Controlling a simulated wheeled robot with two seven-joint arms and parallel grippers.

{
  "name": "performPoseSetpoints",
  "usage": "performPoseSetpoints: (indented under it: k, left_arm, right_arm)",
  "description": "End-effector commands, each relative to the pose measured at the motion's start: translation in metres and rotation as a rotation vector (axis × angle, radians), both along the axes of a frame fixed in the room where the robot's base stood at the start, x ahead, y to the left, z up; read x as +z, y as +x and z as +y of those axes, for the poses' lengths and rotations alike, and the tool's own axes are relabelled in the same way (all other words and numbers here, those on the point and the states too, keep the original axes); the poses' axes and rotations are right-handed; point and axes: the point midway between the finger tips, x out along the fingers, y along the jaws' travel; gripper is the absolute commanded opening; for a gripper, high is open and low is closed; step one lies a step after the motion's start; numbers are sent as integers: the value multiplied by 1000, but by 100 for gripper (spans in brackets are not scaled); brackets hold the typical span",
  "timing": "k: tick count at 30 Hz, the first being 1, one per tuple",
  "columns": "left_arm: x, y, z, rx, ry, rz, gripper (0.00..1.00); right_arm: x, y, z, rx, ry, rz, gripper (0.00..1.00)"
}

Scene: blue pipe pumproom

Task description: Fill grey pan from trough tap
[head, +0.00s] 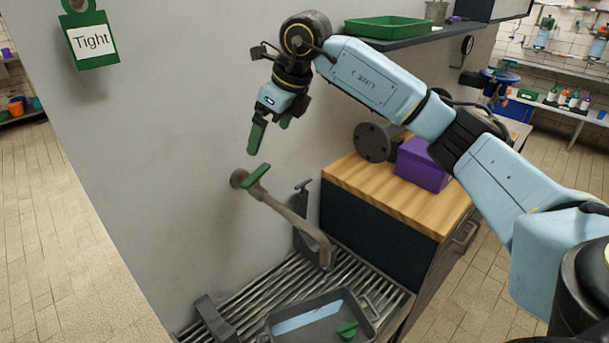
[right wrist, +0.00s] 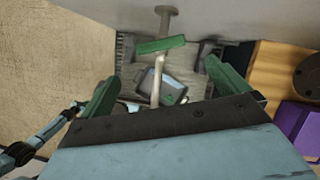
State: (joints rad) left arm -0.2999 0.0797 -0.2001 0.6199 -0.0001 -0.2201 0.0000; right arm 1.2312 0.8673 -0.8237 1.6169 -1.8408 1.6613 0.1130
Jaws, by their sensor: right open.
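The trough tap has a grey spout (head: 293,218) that comes out of the wall and bends down over the grate. Its green lever (head: 258,177) sits near the wall and also shows in the right wrist view (right wrist: 160,45). The grey pan (head: 369,312) is on the slatted grate below the spout end. A pale blue patch and a small green thing (head: 347,330) show in it; I cannot tell whether the patch is water. My right gripper (head: 270,135) is open and empty, above the lever and apart from it. My left gripper is not visible.
A slatted metal grate (head: 262,297) covers the trough. To its right stands a wood-topped cabinet (head: 405,200) with a purple box (head: 421,166). A shelf with a green tray (head: 388,27) is above.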

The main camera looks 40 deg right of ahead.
Motion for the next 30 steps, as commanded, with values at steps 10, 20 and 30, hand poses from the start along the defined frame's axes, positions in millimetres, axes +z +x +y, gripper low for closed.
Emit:
performPoseSetpoints:
  k: [10, 20, 30]
  left_arm:
    - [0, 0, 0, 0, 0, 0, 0]
    - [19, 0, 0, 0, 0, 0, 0]
    - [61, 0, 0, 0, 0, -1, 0]
  right_arm:
    - [0, 0, 0, 0, 0, 0, 100]
    - [-30, 3, 6, 28, 101, -61, 100]
    - [-76, -11, 1, 36, 303, -315, 100]
